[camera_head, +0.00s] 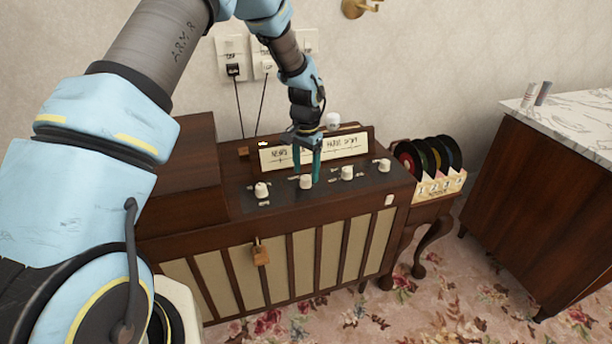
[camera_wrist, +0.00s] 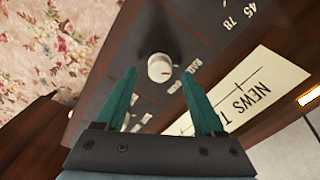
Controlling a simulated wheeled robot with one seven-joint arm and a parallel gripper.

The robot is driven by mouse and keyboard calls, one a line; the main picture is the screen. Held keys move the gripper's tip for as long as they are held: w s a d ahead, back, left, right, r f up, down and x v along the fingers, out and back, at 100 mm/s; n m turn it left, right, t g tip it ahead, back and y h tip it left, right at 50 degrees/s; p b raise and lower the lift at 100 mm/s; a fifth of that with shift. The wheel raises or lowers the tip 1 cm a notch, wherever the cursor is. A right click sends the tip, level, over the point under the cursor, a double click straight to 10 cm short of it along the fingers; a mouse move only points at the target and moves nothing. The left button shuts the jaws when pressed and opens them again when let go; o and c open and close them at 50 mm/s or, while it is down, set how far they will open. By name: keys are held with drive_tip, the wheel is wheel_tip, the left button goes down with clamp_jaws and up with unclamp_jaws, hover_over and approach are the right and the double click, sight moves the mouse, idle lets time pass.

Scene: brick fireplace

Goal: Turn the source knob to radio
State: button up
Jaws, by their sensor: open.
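The radio cabinet (camera_head: 225,205) is dark wood with a row of several white knobs on its top panel. My gripper (camera_head: 307,175) points down over the second knob from the left (camera_head: 305,182). In the wrist view, my gripper (camera_wrist: 160,74) is open with its teal fingers apart. Small printed labels (camera_wrist: 185,78) sit beside this knob, too small to read surely.
A cream dial strip (camera_head: 345,147) stands behind the knobs. The other knobs are the left one (camera_head: 261,190), the third (camera_head: 347,172) and the right one (camera_head: 384,165). A record rack (camera_head: 440,185) and marble-topped cabinet (camera_head: 535,215) stand to the right.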

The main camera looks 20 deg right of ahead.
sight(306, 177)
wheel_tip(306, 177, up, 9)
drive_tip(key=b, duration=0.1)
drive_tip(key=shift+f, duration=0.2)
drive_tip(key=shift+s, duration=0.1)
idle(0.4)
